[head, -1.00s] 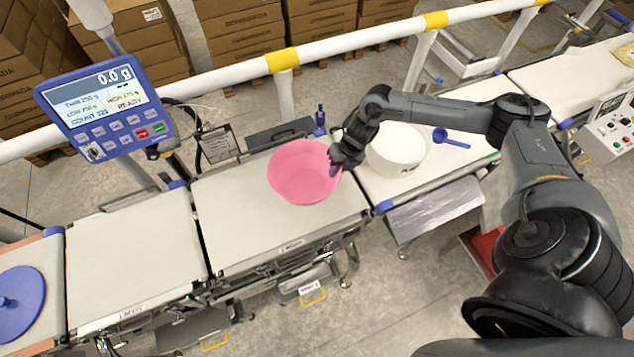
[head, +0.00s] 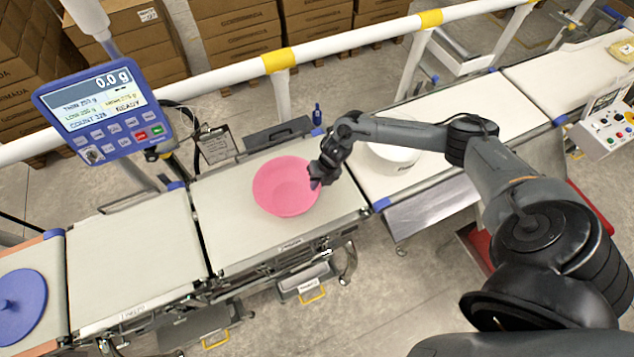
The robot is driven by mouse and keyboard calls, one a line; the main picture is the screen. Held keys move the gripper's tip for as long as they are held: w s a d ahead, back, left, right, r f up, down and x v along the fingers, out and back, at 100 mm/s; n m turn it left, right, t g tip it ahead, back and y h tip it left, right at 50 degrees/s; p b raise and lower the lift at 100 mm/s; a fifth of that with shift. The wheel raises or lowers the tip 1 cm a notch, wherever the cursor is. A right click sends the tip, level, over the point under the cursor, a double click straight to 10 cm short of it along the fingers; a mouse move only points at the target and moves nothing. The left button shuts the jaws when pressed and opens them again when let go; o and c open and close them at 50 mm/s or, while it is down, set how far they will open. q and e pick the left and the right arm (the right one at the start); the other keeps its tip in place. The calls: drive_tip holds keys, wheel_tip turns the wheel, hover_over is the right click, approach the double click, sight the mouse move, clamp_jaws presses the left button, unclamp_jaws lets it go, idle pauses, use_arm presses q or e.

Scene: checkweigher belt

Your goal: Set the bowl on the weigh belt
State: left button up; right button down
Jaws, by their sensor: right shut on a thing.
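The pink bowl (head: 284,188) is upright over the middle belt section (head: 232,232), toward its right part. I cannot tell whether its base touches the belt. My right gripper (head: 317,178) is shut on the right rim of the bowl. The fingertips are small and partly merge with the dark wrist. The blue display (head: 105,108) at the upper left reads 0.0 g. Another bare belt section (head: 135,262) lies to the left; small labels on the belt edges are unreadable. My left gripper is not in view.
A white tub (head: 392,160) stands on the belt section to the right, partly behind my right arm. A blue round disc (head: 20,305) lies at the far left. A white rail (head: 350,45) runs behind the belts. A control box (head: 607,130) stands at the right.

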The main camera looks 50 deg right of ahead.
drive_tip(key=shift+f, duration=0.15)
drive_tip(key=c, duration=1.3)
unclamp_jaws()
drive_tip(key=shift+o, duration=0.2)
